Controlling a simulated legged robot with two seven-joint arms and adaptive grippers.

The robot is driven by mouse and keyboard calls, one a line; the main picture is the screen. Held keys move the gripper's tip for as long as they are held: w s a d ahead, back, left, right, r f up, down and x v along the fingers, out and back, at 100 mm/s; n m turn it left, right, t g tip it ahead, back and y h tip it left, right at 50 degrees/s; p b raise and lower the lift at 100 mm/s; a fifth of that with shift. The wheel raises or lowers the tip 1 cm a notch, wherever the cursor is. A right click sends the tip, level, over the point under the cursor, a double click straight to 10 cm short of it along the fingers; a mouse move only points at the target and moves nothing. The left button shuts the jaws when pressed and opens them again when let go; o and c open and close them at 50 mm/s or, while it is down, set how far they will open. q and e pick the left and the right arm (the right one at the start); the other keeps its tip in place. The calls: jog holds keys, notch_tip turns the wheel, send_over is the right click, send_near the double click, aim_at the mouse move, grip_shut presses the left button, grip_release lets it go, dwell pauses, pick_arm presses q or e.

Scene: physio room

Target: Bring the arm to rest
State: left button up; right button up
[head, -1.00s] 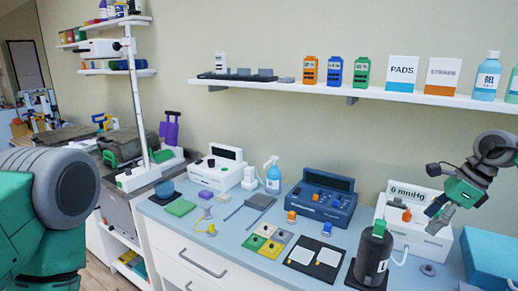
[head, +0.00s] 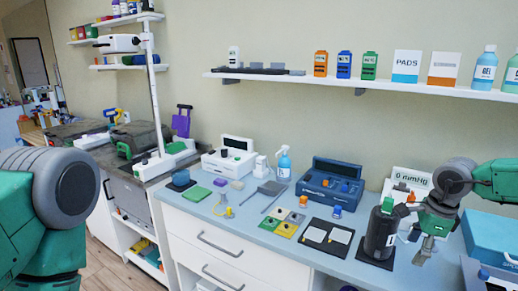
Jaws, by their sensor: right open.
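My right gripper (head: 420,248) hangs from the right arm at the right of the head view. It points down over the right end of the counter, open, with nothing visible in its fingers. It shows just right of a dark cylinder (head: 378,238) that stands upright on a dark pad. I cannot tell whether they touch. The gripper and arm cover part of a white device (head: 398,180) reading "0 mmHg". My left arm fills the left edge; its gripper is out of view.
The pale blue counter (head: 235,228) holds a dark blue case (head: 325,190), a spray bottle (head: 284,163), black pads and coloured blocks. A blue box (head: 490,232) stands at the right. A wall shelf (head: 300,79) with boxes and bottles runs above. The counter's front edge is mostly clear.

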jog(key=s+a+f+n+t+h+b, duration=0.1)
jog(key=s+a+f+n+b, duration=0.2)
jog(key=f, duration=0.5)
jog(key=s+a+f+n+t+h, duration=0.1)
jog(key=s+a+f+n+h, duration=0.15)
jog(key=s+f+n, duration=0.35)
jog(key=s+a+f+n+h+b, duration=0.1)
jog(key=s+a+f+n+b, duration=0.2)
jog(key=f, duration=0.6)
jog(key=s+f+n+g+y+b, duration=0.1)
jog(key=s+f+n, duration=0.1)
jog(key=s, duration=0.6)
jog(key=s+a+f+n+g+y+b, duration=0.1)
jog(key=s+f+n, duration=0.2)
jog(key=s+n, duration=0.2)
jog(key=s+f+n+g+y+b, duration=0.1)
jog(key=s+f+n, duration=0.1)
jog(key=s, duration=0.9)
jog(key=shift+s+a+f+n, duration=0.3)
jog(key=shift+a+n, duration=0.1)
jog(key=shift+n, duration=0.4)
jog(key=shift+w+a+y, duration=0.1)
jog(key=shift+a+y, duration=0.05)
jog(key=shift+y, duration=0.1)
